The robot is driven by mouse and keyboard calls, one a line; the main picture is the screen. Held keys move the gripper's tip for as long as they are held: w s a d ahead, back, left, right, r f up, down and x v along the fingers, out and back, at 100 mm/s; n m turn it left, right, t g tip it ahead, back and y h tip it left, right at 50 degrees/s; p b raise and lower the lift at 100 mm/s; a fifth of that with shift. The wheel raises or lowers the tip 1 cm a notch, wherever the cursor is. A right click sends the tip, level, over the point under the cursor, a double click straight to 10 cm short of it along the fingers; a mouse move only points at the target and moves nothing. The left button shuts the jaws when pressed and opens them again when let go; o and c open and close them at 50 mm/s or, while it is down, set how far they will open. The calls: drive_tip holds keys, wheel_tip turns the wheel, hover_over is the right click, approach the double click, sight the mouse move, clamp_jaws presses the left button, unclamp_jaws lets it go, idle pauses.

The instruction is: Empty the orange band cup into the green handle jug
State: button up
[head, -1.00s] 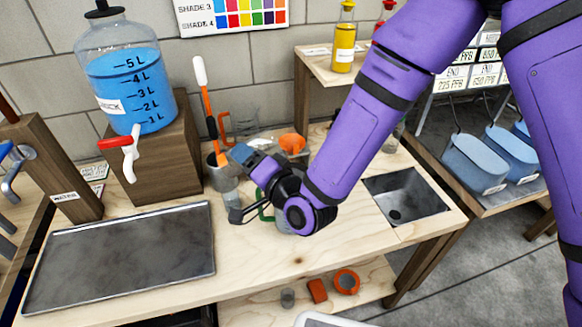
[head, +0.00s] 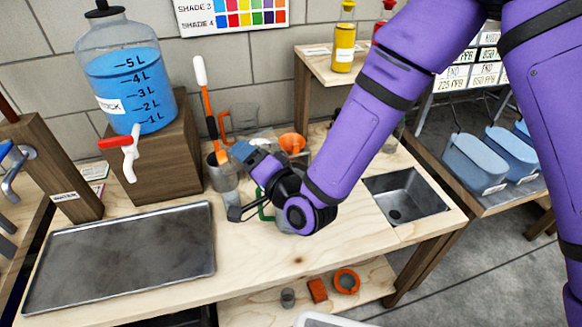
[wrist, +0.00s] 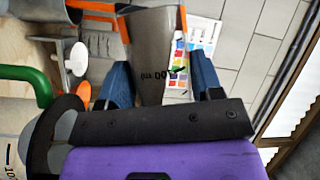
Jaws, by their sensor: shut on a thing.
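My gripper (head: 252,158) is above the worktop, left of my arm's wrist joint. In the wrist view its two blue fingers (wrist: 163,82) are shut on a greyish see-through cup (wrist: 155,55) with printed marks and orange at its edges. The contents of the cup cannot be made out. The green handle jug (head: 264,212) stands below my gripper, mostly hidden by my wrist. Its green handle also shows at the left of the wrist view (wrist: 28,82).
A metal tray (head: 120,262) lies at the left and a sink (head: 405,197) is at the right. A blue-filled dispenser (head: 125,85) stands on a wooden block. A metal pot (head: 222,178) holds upright tools. The front of the worktop is clear.

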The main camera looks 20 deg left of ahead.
drive_tip(key=shift+w+d+r+m+y, duration=0.35)
drive_tip(key=shift+d+r+m, duration=0.2)
drive_tip(key=shift+m, duration=0.25)
idle(1.8)
drive_tip(key=shift+r+m+t, duration=0.5)
drive_tip(key=shift+r+m, duration=0.05)
drive_tip(key=shift+m, duration=0.25)
idle(1.7)
drive_tip(key=shift+w+d+f+m+t+y, duration=0.15)
drive_tip(key=shift+f+m+t, duration=0.15)
drive_tip(key=shift+f+m, duration=0.2)
drive_tip(key=shift+w+d+f+m+t+y, duration=0.1)
drive_tip(key=shift+f+m+t, duration=0.2)
drive_tip(key=shift+f+m, duration=0.2)
idle(0.6)
drive_tip(key=shift+w+d+r+m+t+p, duration=0.15)
drive_tip(key=shift+r+m+t+p, duration=0.1)
drive_tip(key=shift+m, duration=0.25)
drive_tip(key=shift+s+d+r+m+t+p, duration=0.15)
drive_tip(key=shift+r+m+p, duration=0.1)
drive_tip(key=shift+m, duration=0.25)
